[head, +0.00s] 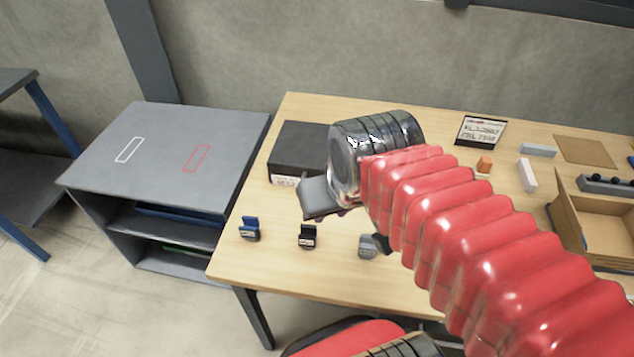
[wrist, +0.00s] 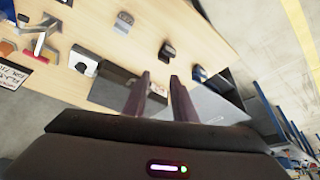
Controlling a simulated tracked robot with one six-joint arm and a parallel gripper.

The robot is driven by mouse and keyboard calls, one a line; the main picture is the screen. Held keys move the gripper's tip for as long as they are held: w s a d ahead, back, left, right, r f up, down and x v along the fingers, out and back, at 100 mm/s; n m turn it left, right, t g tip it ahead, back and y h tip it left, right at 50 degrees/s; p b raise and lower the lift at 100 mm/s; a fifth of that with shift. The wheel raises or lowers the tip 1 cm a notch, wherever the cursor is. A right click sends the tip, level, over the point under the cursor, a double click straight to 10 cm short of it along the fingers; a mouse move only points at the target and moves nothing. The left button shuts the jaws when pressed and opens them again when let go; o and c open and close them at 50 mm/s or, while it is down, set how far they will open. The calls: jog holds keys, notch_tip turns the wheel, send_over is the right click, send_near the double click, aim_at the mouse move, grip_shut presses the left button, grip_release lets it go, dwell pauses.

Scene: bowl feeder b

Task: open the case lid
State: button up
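A black case (head: 300,142) with a pale label on its front stands on the wooden table, left of my arm in the head view. Its flat top looks shut, and its right end is partly hidden by my arm. A dark box that looks like this case (wrist: 110,88) shows in the wrist view, left of my fingers. My gripper (wrist: 160,76) has its two dark fingers apart with a gap between them, and I see nothing held. The fingers appear to be above the table, near the box; whether they touch it I cannot tell.
A blue holder (head: 249,229), a black holder (head: 307,236) and a grey holder (head: 368,246) stand near the front edge of the table (head: 270,270). A sign (head: 480,130), small blocks and an open cardboard box (head: 585,205) are right. A grey shelf unit (head: 165,150) stands left.

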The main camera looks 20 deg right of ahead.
jog(key=d+f+m+g, duration=0.1)
jog(key=d+f, duration=0.1)
jog(key=d+f+m+g, duration=0.1)
jog(key=d+f, duration=0.1)
jog(key=shift+w+f, duration=0.1)
jog(key=shift+f, duration=0.15)
jog(key=shift+c, duration=0.7)
notch_tip(320, 180, down, 9)
jog(key=w+m+y, duration=0.2)
jog(key=m+y, duration=0.5)
jog(key=m, duration=0.1)
jog(key=w+d+r+m+t+y, duration=0.1)
jog(key=w+d+r+m+t, duration=0.1)
jog(key=w, duration=0.4)
jog(key=w+d+r+m+t+y, duration=0.1)
jog(key=w+d+r+m+t, duration=0.2)
jog(key=w+d+m+t, duration=0.1)
jog(key=w+d+t, duration=0.1)
jog(key=w+t, duration=0.1)
jog(key=t, duration=0.1)
jog(key=shift+w+t+y, duration=0.3)
jog(key=shift+y, duration=0.1)
jog(key=shift+d, duration=0.1)
jog(key=shift+f, duration=0.1)
